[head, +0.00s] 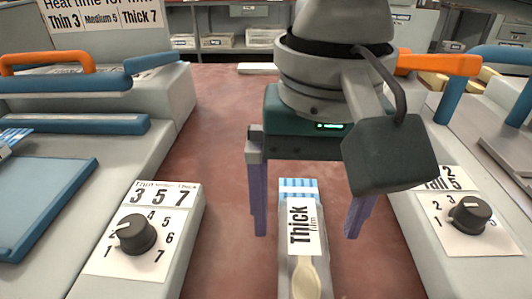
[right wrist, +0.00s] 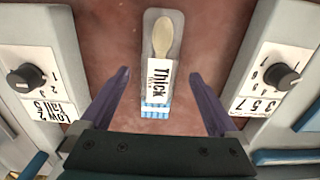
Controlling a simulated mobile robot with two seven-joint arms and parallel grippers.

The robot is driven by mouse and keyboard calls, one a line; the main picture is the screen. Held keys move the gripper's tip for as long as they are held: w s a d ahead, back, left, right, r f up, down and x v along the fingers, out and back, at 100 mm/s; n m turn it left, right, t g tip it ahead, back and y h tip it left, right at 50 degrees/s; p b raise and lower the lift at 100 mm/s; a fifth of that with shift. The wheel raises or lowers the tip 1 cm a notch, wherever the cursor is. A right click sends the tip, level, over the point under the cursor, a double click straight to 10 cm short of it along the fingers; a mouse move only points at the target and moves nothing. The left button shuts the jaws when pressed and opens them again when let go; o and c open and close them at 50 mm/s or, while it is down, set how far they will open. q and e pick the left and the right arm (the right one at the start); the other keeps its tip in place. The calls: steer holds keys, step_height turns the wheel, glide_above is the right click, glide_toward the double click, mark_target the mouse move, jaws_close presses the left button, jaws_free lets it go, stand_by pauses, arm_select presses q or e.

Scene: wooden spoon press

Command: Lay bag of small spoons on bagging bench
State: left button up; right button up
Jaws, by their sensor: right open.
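The bag of small spoons (head: 307,245) lies on the reddish bench (head: 225,150) between two machines. It is a clear bag with a blue-striped end, a white label reading "Thick", and a pale wooden spoon showing inside. It also shows in the right wrist view (right wrist: 158,70), spoon end away from the gripper. My right gripper (head: 308,228) is open, with its purple fingers on either side of the bag and apart from it. In the right wrist view the open fingers (right wrist: 158,100) flank the striped end. My left gripper is not in view.
A grey machine with a dial (head: 136,234) and blue press plate (head: 40,200) stands on the left. Another machine with a dial (head: 469,214) and an orange handle (head: 440,64) stands on the right. Shelves with boxes (head: 217,41) are at the back. The bench strip between the machines is mostly clear.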

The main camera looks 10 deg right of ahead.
mark_target(302, 245)
arm_select(q)
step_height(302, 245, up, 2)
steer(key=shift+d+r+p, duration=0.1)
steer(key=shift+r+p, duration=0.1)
steer(key=shift+p, duration=0.65)
arm_select(e)
step_height(302, 245, up, 8)
steer(key=shift+f, duration=0.15)
steer(key=shift+a, duration=0.1)
stand_by(0.4)
